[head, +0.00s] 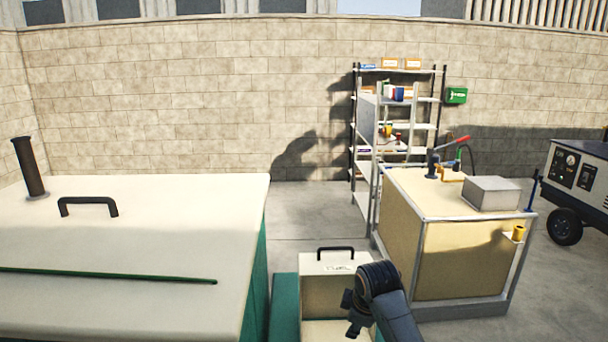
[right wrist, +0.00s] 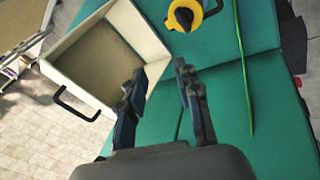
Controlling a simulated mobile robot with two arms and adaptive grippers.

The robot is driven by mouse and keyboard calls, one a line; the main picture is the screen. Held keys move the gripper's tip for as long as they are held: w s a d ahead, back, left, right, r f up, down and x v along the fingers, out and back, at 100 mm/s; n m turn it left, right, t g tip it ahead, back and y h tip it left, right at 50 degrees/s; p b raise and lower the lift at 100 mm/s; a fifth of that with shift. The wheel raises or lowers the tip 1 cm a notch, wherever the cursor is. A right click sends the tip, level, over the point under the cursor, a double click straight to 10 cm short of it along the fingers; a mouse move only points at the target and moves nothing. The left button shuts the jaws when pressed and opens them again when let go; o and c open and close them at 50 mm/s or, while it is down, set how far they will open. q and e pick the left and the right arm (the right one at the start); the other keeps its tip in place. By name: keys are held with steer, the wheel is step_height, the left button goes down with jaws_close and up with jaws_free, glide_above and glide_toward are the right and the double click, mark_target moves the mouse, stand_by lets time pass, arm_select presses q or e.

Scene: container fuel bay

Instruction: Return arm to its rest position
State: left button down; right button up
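My right arm (head: 385,300) comes in from the bottom of the head view, dark grey and bent, in front of a cream box. Its gripper is not clearly made out there. In the right wrist view my right gripper (right wrist: 163,88) has its two dark fingers apart with nothing between them. It is over a green surface (right wrist: 225,90), beside an open cream box (right wrist: 148,32) with a black handle. My left gripper is not in view.
A yellow and black object (right wrist: 186,14) and a thin green rod (right wrist: 242,75) lie on the green surface. A white-topped cabinet (head: 150,225) stands left. A tan tank (head: 460,260), shelf rack (head: 398,135) and wheeled generator (head: 575,180) stand right.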

steer(key=s+d+f+m, duration=0.3)
steer(key=s+f+m, duration=0.1)
steer(key=s+f, duration=0.6)
steer(key=s+d+m+g, duration=0.1)
steer(key=s+d+m, duration=0.25)
steer(key=s, duration=1.05)
steer(key=s+d+m, duration=0.2)
steer(key=s+m, duration=0.3)
steer(key=s, duration=1)
step_height(320, 180, down, 30)
steer(key=g+b, duration=0.2)
steer(key=b, duration=0.2)
steer(key=s+d+f+b, duration=0.3)
steer(key=s+f+b, duration=0.1)
steer(key=s+f, duration=1.4)
step_height(320, 180, down, 3)
steer(key=shift+d+f+g+h, duration=0.1)
steer(key=shift+d+g+h, duration=0.05)
steer(key=shift+g+h, duration=0.25)
